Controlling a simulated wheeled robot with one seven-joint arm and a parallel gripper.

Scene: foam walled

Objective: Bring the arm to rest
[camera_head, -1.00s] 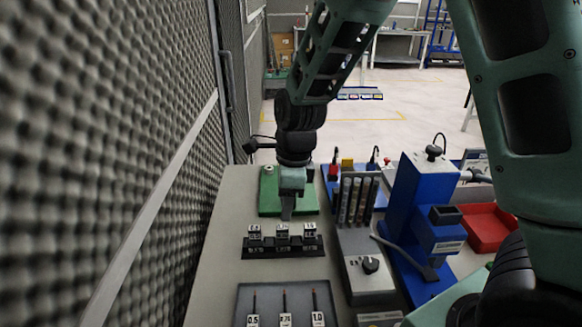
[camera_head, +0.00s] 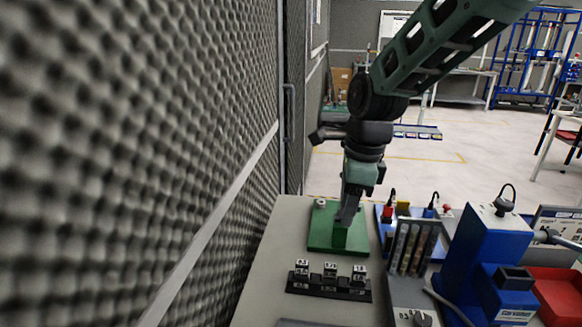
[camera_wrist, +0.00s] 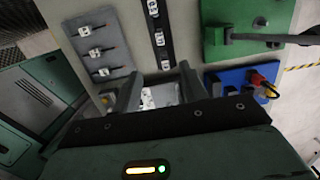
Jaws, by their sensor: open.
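My gripper (camera_head: 347,218) hangs fingers-down at the end of my arm. In the head view it appears in front of the green plate (camera_head: 318,238), and its fingertips overlap a green block on it. I cannot tell its exact height. In the wrist view the two fingers of my gripper (camera_wrist: 160,88) stand apart. A small white marked item (camera_wrist: 149,98) shows between them, seemingly beyond the fingers, and nothing is clearly held. The green plate also shows at the upper right of the wrist view (camera_wrist: 225,48).
A black rack (camera_head: 328,285) with three labelled blocks stands nearer on the bench. A blue machine (camera_head: 488,245), a slotted tube stand (camera_head: 412,245) and a red tray (camera_head: 560,290) are at the right. A foam wall (camera_head: 150,130) runs close along the left. A grey tray (camera_wrist: 85,30) holds labelled tools.

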